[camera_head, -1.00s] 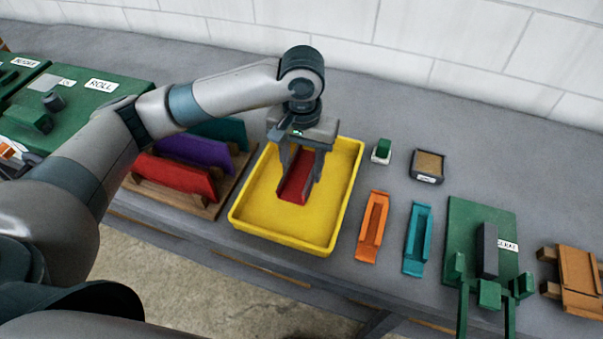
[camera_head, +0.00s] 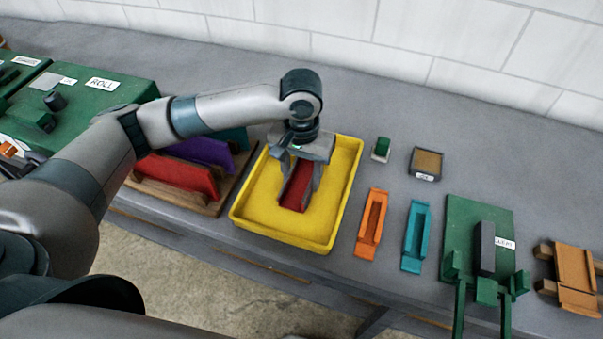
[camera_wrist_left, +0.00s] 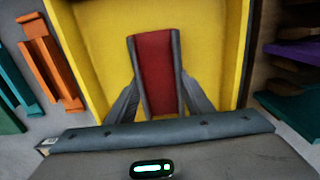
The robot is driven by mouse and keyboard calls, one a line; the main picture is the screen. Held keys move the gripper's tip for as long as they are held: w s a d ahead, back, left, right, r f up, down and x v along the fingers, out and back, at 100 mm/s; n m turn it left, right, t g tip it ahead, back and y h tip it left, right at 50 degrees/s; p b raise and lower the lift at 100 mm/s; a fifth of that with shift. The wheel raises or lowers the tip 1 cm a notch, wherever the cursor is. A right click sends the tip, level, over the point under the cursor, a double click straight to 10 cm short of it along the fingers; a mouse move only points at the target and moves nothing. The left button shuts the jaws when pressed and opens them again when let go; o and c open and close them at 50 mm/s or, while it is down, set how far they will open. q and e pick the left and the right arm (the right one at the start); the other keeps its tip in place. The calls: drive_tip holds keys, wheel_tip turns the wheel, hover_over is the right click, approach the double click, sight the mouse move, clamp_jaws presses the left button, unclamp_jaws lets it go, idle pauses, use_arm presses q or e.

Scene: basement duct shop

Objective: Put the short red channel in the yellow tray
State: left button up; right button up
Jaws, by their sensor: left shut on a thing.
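The short red channel (camera_head: 294,190) is between the fingers of my left gripper (camera_head: 297,187), inside the walls of the yellow tray (camera_head: 255,222). The left gripper is shut on the channel. In the left wrist view the red channel (camera_wrist_left: 156,75) lies lengthwise between the two fingers, with the yellow tray floor (camera_wrist_left: 105,40) around it. I cannot tell whether the channel touches the tray floor. My right gripper is not in view.
Left of the tray a wooden rack (camera_head: 190,202) holds red, purple and teal pieces. Right of it lie an orange channel (camera_head: 372,225) and a teal channel (camera_head: 416,237). A small green block (camera_head: 382,148) and a brown-topped box (camera_head: 427,163) stand behind them.

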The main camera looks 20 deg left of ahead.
sight(302, 184)
use_arm(q)
drive_tip(key=o, duration=1.1)
drive_tip(key=shift+f, duration=0.1)
drive_tip(key=shift+w+r, duration=0.1)
drive_tip(key=shift+r, duration=0.7)
drive_tip(key=shift+r+b, duration=1.1)
drive_tip(key=shift+r, duration=4.25)
